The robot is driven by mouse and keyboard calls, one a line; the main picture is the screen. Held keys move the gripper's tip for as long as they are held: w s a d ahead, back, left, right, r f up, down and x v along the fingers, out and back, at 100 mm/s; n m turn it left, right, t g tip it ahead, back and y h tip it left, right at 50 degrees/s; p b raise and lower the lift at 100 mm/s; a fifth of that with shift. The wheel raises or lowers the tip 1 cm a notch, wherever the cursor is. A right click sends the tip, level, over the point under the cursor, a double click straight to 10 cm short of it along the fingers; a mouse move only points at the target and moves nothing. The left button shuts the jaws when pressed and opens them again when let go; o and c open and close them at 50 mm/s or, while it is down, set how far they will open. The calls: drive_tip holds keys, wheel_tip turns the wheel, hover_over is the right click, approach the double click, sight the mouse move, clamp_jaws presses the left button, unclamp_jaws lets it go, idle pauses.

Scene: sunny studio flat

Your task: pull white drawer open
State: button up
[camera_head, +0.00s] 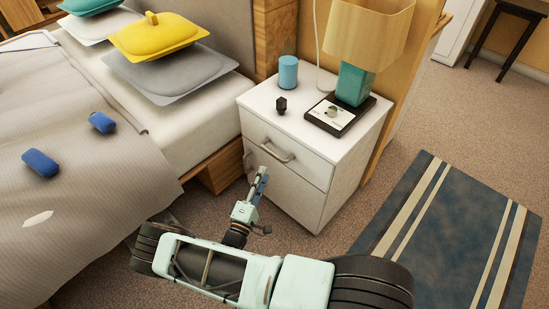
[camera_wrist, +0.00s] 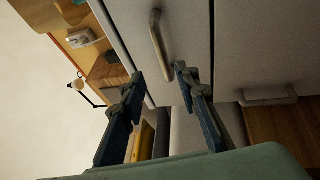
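The white drawer (camera_head: 262,136) is the upper front of a white nightstand and looks shut. Its grey bar handle (camera_head: 277,152) also shows in the wrist view (camera_wrist: 160,45), just beyond my fingertips. My gripper (camera_head: 263,172) is in front of the nightstand, just below the drawer handle. In the wrist view, my gripper (camera_wrist: 159,73) is open, with its two dark blue fingers apart and nothing between them. The handle lies roughly in line with the gap between the fingers, and I see no contact.
A second handle (camera_head: 248,162) is on the lower front. A teal-based lamp (camera_head: 354,84), a blue cup (camera_head: 288,72) and a small dark object (camera_head: 281,105) stand on the nightstand top. The bed (camera_head: 160,115) is at left. A striped rug (camera_head: 440,235) lies on open floor at right.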

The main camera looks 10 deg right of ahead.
sight(273, 152)
drive_tip(key=b+x, duration=0.1)
drive_tip(key=x, duration=0.4)
drive_tip(key=b+x, duration=0.1)
drive_tip(key=x, duration=0.4)
drive_tip(key=shift+w+d+f, duration=0.2)
drive_tip(key=shift+w, duration=0.05)
drive_tip(key=shift+c, duration=0.3)
clamp_jaws()
